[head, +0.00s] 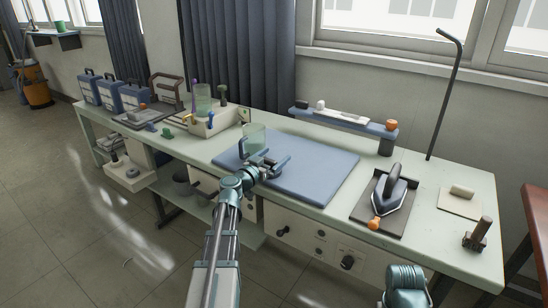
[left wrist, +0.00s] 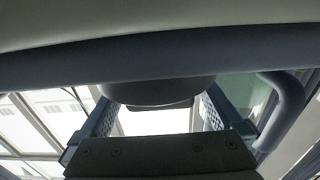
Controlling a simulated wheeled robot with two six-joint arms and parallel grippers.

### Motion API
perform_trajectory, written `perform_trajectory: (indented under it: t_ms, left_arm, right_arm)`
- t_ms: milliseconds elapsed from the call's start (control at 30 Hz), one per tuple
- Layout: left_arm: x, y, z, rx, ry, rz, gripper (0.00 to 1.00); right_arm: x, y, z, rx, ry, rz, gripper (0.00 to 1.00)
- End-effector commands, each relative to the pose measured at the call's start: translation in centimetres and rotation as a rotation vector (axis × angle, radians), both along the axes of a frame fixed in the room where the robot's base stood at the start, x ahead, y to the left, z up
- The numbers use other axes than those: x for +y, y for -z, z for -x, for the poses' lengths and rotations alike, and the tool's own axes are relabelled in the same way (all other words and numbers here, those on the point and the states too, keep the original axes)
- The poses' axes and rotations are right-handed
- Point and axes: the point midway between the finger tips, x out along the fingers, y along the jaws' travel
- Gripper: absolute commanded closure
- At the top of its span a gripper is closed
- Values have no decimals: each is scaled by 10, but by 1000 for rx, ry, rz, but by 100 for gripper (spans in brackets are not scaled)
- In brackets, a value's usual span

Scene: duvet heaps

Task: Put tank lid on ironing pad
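The blue ironing pad (head: 318,172) lies flat on the middle of the bench. A clear greenish tank-like vessel (head: 254,137) shows at its back left, just behind my left gripper (head: 262,168), which is over the pad's left part. In the left wrist view a dark rounded piece (left wrist: 157,92), perhaps the tank lid, spans the space between my two separated fingers. A dark band and a curved handle (left wrist: 288,112) show beside it. I cannot tell whether the fingers press on the piece. My right gripper is not clearly seen; part of my right arm shows at the bottom.
Right of the pad an iron (head: 391,190) stands on a dark rest with an orange knob. A raised shelf (head: 345,118) is behind the pad. A pale caddy (head: 212,124) with bottles stands to the left. The pad's right part is clear.

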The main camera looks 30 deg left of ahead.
Motion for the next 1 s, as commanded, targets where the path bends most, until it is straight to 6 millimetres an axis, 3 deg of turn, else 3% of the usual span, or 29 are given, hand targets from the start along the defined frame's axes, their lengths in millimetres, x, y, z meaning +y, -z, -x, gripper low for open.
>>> perform_trajectory:
  t_ms: [267,700,1000]
  left_arm:
    - [0,0,10,0,0,0,0]
    - [7,-3,100,0,-3,0,0]
    - [10,-3,134,0,-1,0,0]
  right_arm:
    - [0,0,0,0,0,0,50]
    - [0,-3,0,0,0,0,50]
    - [0,-3,0,0,0,0,50]
